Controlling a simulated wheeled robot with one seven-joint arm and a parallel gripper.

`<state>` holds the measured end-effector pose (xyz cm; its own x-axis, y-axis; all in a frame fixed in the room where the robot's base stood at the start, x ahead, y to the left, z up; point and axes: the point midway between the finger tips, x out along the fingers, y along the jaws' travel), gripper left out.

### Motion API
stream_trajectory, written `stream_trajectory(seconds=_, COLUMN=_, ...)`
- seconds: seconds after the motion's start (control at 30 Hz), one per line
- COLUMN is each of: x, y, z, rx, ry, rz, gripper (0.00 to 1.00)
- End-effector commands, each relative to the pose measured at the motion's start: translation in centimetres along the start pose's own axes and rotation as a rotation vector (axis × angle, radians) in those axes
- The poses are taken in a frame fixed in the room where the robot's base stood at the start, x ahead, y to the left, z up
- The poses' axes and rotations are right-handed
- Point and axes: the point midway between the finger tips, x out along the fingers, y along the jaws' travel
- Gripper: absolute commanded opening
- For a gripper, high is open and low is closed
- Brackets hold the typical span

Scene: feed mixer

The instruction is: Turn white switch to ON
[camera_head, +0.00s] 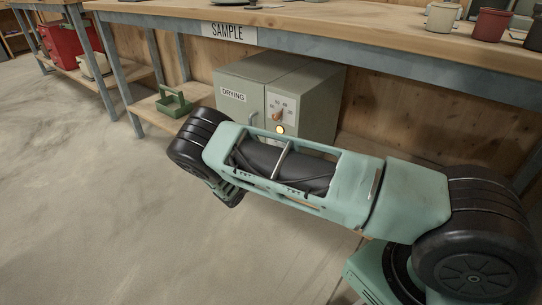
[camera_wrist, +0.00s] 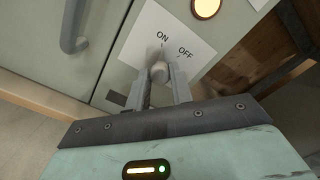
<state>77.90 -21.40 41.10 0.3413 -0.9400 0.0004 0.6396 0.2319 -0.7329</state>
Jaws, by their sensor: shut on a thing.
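In the wrist view the white switch (camera_wrist: 158,70) sits on a white label plate (camera_wrist: 150,38) on the cabinet front. ON and OFF are printed above and to the right of it, and its pale upper part points up near ON. My gripper (camera_wrist: 159,82) has one finger on either side of the switch and is shut on it. In the head view the grey-green DRYING cabinet (camera_head: 235,77) stands under the SAMPLE table. My arm covers its lower part there, and the switch and gripper fingers do not show.
A round light (camera_wrist: 205,8) glows above the switch. A grey door handle (camera_wrist: 74,25) is to the left. The head view shows an orange dial (camera_head: 277,116), a green caddy (camera_head: 173,102) on a low shelf, and the table's metal edge (camera_head: 390,66) above.

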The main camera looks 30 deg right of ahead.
Motion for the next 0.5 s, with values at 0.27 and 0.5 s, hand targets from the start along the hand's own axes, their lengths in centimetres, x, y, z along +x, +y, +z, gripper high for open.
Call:
stream_trajectory(seconds=0.27, x=-0.15, y=0.10, z=-0.06, rx=-0.032, ry=0.000, rz=0.003, gripper=0.00)
stream_trajectory(seconds=0.5, x=-0.16, y=0.12, z=-0.08, rx=-0.032, ry=0.000, rz=0.003, gripper=0.00)
